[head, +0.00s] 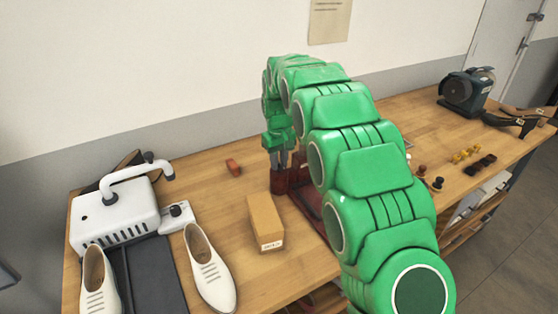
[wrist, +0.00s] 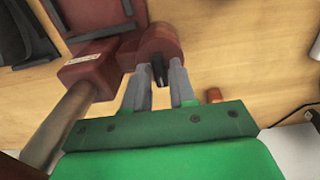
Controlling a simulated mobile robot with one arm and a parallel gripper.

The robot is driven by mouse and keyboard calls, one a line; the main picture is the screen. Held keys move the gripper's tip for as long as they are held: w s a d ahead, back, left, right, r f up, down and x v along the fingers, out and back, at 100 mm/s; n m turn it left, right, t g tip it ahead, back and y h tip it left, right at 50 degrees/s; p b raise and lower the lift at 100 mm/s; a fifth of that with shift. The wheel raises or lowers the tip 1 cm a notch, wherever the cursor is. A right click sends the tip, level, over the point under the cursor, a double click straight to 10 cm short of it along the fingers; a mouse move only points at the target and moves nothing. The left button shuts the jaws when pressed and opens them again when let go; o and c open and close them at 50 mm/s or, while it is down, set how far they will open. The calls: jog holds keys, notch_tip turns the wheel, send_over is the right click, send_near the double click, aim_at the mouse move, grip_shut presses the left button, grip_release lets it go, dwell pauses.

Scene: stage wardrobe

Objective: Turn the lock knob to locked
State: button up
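A dark red device stands on the wooden bench; part of it (head: 283,182) shows below my gripper (head: 281,158) in the head view, and my arm hides much of it. In the wrist view it has a labelled block (wrist: 92,68), a grey-brown bar (wrist: 68,122) and a rounded dark red part (wrist: 160,43). A short black piece (wrist: 159,74) sticks out of the rounded part, possibly the lock knob. My gripper (wrist: 156,82) has its two grey fingers apart, one on each side of the black piece, with gaps visible. I cannot tell the knob's setting.
A brown box (head: 264,221) and a small orange-red piece (head: 233,167) lie near the device. A white machine (head: 112,216) and white shoes (head: 208,270) stand at left. A dark grinder (head: 466,91) and small knobs (head: 469,154) are at right. A wall is behind.

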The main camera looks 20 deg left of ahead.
grip_shut()
jog(key=shift+m, duration=0.3)
jog(key=m, duration=1.1)
jog(key=shift+m, duration=2.6)
